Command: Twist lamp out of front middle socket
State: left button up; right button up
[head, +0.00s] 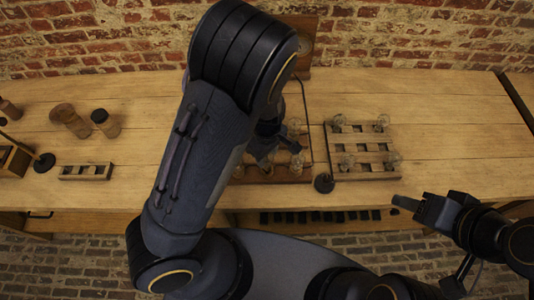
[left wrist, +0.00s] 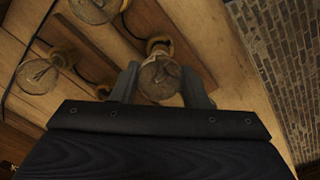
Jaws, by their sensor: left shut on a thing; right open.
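My left gripper (head: 264,158) is over the front row of the wooden socket board (head: 305,178) in the head view. In the left wrist view, its two fingers (left wrist: 161,88) are shut on a clear round lamp (left wrist: 160,79), one on each side. The lamp's base meets a socket at the top; I cannot tell whether it is still seated. Two other lamps show in the left wrist view: one at the upper edge (left wrist: 95,8) and one at the left (left wrist: 38,75). My left arm hides much of the board in the head view. My right gripper (head: 407,204) is open and empty beyond the bench's front edge.
A slatted wooden rack (head: 360,148) holding several clear lamps stands right of the board. A small dark round object (head: 323,183) lies between them. Wooden jars (head: 70,120) and a small block with slots (head: 86,171) are at left. The bench's right side is clear.

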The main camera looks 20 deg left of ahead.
pick_arm(q)
jog(key=shift+r, duration=0.15)
jog(key=shift+r, duration=2.35)
